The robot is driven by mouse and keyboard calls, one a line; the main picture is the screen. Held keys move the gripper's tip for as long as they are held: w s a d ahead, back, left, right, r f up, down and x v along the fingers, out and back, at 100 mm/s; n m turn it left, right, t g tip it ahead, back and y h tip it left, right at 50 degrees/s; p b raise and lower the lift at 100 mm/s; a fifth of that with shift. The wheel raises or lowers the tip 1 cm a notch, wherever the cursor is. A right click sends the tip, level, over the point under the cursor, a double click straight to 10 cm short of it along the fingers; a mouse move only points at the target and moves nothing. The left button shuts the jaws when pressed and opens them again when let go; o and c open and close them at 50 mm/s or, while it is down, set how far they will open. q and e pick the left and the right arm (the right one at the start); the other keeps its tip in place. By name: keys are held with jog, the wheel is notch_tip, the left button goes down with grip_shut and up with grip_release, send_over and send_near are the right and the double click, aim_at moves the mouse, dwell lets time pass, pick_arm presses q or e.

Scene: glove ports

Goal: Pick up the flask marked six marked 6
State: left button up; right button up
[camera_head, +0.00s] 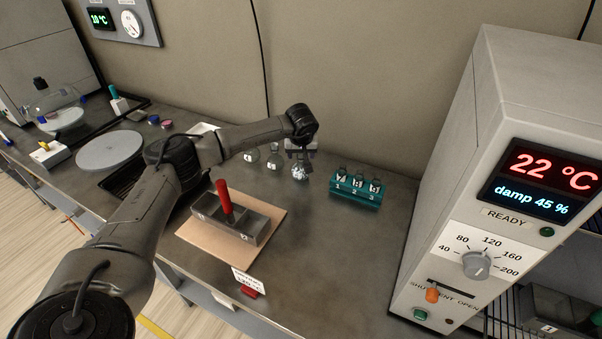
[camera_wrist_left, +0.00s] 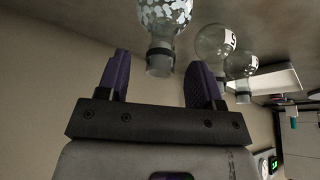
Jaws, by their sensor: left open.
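A round glass flask with speckled white-and-grey contents (camera_head: 300,173) stands on the dark bench at the back; no number is readable on it. Two clear flasks with white labels stand to its left, a nearer one (camera_head: 273,161) and a farther one (camera_head: 251,155). My left gripper (camera_head: 299,156) is open just above the speckled flask. In the left wrist view, the speckled flask's neck (camera_wrist_left: 160,62) lies between the open fingertips (camera_wrist_left: 157,72), with gaps on both sides. The label on one clear flask (camera_wrist_left: 213,43) looks like a 5. My right gripper is out of view.
A teal rack (camera_head: 355,194) numbered 1, 2, 3 holds small vessels right of the gripper. A metal block with a red handle (camera_head: 224,196) sits on a tan board, in front. A tall oven (camera_head: 470,180) stands right. Bare bench lies between board and rack.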

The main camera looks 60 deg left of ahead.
pick_arm(q)
jog(key=shift+x, duration=1.15)
grip_shut()
